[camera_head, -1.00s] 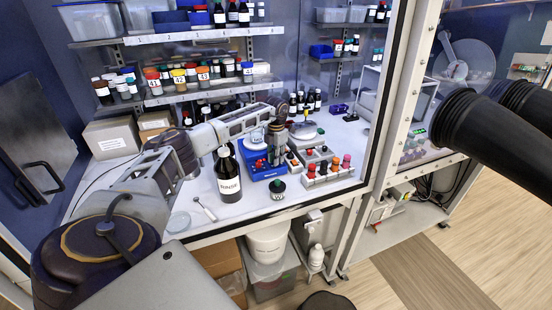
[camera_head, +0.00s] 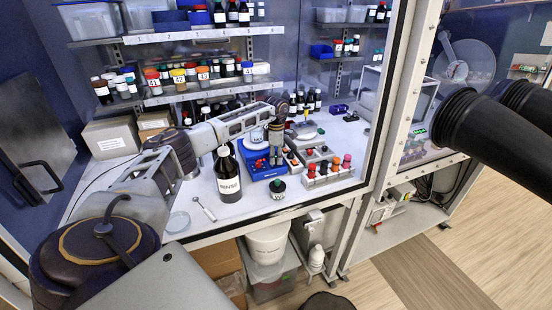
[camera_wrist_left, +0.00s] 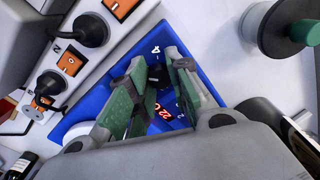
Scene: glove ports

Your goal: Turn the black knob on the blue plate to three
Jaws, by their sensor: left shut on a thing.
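The blue plate (camera_head: 257,173) lies on the bench in the head view. It fills the middle of the left wrist view (camera_wrist_left: 138,47), with a white 4 and orange and white figures around the knob. The black knob (camera_wrist_left: 156,74) shows as a small dark patch between my left fingers, mostly hidden by them. My left gripper (camera_head: 276,163) points down over the plate, shut on the knob. Its green-padded fingers (camera_wrist_left: 158,82) stand on either side of it in the left wrist view. The knob's pointer cannot be made out. My right gripper is not in view.
A dark RINSE bottle (camera_head: 227,178) stands left of the plate. A black jar with a green top (camera_head: 278,189) stands in front.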

